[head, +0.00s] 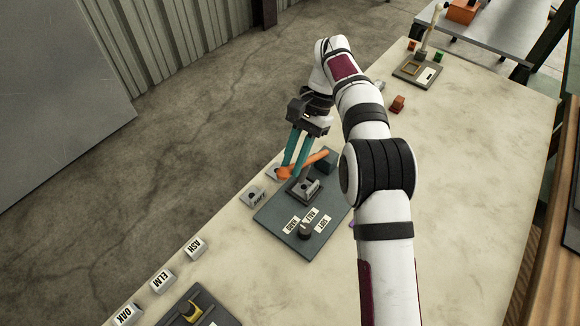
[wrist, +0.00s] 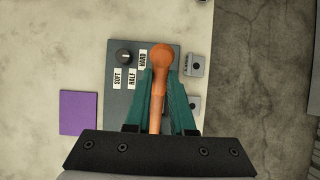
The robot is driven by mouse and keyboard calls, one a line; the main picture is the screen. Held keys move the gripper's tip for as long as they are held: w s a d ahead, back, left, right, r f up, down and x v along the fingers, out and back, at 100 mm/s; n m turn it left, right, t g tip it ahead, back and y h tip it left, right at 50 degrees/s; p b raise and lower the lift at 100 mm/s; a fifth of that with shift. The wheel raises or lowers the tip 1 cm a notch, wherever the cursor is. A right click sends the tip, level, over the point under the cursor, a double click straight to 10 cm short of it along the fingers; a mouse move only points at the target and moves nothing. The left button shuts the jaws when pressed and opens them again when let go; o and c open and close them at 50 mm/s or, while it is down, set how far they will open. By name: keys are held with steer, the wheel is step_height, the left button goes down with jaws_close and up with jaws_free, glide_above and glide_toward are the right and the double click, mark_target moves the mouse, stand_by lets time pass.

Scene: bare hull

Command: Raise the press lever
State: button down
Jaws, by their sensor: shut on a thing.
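The press lever (head: 315,158) is an orange bar belonging to the press on the dark grey plate (head: 272,212). In the wrist view the lever (wrist: 156,105) runs up the middle and ends in a round knob. My gripper (head: 291,170) reaches down to the lever with its two teal fingers. In the wrist view my gripper (wrist: 161,78) has one finger on each side of the lever, just behind the knob, and is shut on it.
A black dial (head: 305,231) with SOFT, HALF and HARD labels sits on the plate. Small grey blocks (head: 254,197) stand beside it. Blocks labelled ASH (head: 194,247), ELM and OAK line the table edge. A purple square (wrist: 78,112) lies nearby.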

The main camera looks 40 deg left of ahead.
steer(key=shift+w+r, duration=0.15)
stand_by(0.3)
steer(key=c, duration=0.8)
jaws_free()
steer(key=shift+o, duration=0.2)
